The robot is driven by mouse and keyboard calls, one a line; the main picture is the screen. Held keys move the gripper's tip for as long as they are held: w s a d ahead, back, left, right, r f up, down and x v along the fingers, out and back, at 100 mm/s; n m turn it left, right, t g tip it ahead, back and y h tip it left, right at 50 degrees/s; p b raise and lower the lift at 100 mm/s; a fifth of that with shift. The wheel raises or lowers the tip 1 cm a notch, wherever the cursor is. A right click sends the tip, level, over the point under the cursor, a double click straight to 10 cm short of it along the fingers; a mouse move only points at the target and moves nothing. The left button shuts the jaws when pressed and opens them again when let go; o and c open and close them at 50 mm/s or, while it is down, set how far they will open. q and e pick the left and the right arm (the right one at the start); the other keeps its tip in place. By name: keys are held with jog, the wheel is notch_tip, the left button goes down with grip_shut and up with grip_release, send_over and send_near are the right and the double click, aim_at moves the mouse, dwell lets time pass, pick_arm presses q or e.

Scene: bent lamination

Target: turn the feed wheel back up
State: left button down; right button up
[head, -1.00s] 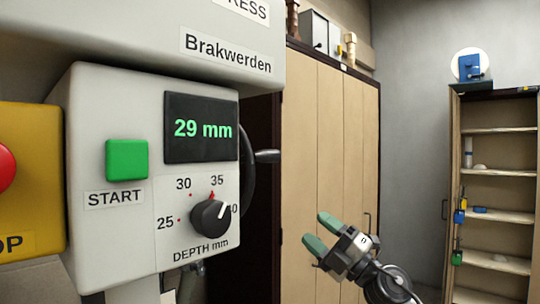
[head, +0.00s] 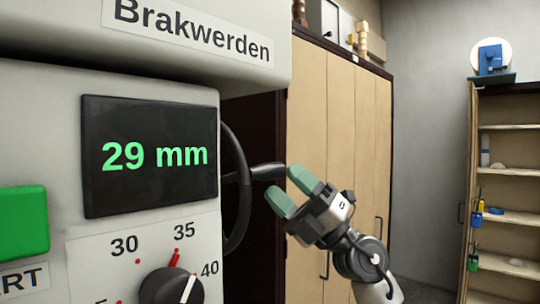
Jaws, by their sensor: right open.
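The feed wheel (head: 236,206) is a dark rim on the right side of the press, partly hidden behind the display box. Its black handle (head: 266,172) sticks out to the right. My right gripper (head: 291,190) has two green-tipped fingers and is open and empty. Its fingertips are close to the handle's end, just right of and below it; I cannot tell whether they touch it. The display (head: 155,155) reads 29 mm. My left gripper is not in view.
The press body (head: 200,45) fills the upper left. A green start button (head: 22,222) and a black depth knob (head: 172,285) are on its front. A wooden cabinet (head: 345,130) stands behind my gripper. An open shelf unit (head: 508,180) is at the far right.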

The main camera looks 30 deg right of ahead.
aim_at(270, 170)
jog(key=p+x, duration=0.1)
jog(key=x, duration=0.3)
jog(key=shift+w+d, duration=0.1)
jog(key=shift+w, duration=0.05)
jog(key=shift+c, duration=0.5)
jog(key=c, duration=0.5)
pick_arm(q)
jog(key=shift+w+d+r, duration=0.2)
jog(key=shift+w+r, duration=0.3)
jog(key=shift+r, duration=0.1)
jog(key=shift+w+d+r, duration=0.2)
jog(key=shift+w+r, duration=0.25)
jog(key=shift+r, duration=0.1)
pick_arm(e)
grip_shut()
